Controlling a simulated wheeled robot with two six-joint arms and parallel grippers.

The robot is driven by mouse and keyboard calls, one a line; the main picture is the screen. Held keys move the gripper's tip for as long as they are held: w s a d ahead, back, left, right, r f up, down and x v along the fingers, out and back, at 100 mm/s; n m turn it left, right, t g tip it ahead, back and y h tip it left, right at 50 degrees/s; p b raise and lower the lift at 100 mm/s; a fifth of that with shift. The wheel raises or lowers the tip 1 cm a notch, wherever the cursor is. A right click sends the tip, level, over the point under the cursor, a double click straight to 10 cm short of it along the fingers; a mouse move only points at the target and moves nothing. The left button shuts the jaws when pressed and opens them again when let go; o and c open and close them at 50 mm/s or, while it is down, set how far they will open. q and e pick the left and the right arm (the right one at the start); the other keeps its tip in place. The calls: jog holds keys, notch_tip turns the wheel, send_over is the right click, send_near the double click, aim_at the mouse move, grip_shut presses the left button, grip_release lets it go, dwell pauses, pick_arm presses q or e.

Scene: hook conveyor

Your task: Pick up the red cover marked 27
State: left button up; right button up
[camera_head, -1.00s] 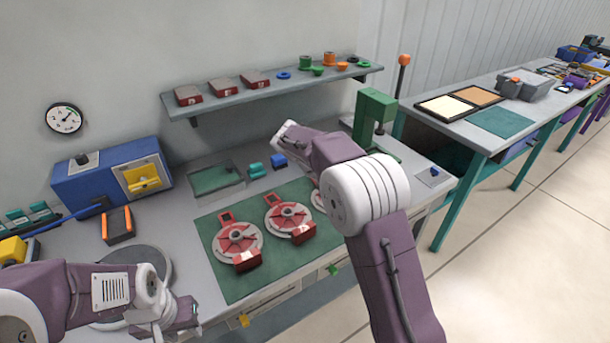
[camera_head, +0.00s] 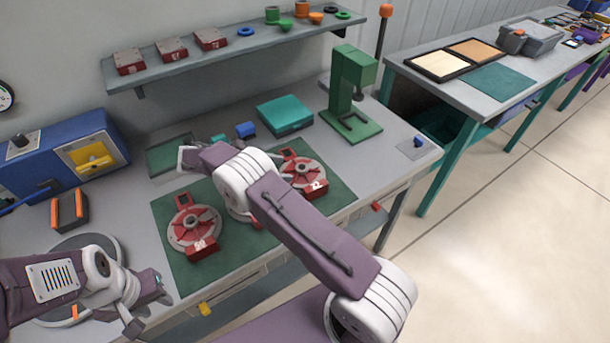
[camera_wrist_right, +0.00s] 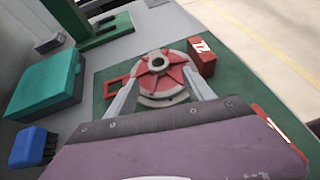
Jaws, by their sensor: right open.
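Red covers, round with a block at one edge, lie on the green mat (camera_head: 172,249). The right cover (camera_head: 303,171) has a white label I cannot read surely; it also shows mid-frame in the right wrist view (camera_wrist_right: 160,76). The left cover (camera_head: 194,229) has a blurred label. A middle cover (camera_head: 240,215) is mostly hidden behind my right arm.
A teal box (camera_head: 285,114), a blue block (camera_head: 245,130) and a green press (camera_head: 352,95) stand behind the mat. A shelf (camera_head: 240,45) above holds red labelled blocks (camera_head: 172,49) and small coloured parts. A blue machine (camera_head: 65,155) stands at left.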

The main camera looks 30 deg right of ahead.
aim_at(300, 167)
jog(key=x, duration=0.3)
jog(key=r+p+x, duration=0.1)
jog(key=shift+d+f, duration=0.2)
jog(key=shift+d, duration=0.35)
jog(key=shift+d+f, duration=0.25)
jog(key=shift+a, duration=0.15)
jog(key=c, duration=0.4)
grip_shut()
jog(key=shift+r, duration=0.15)
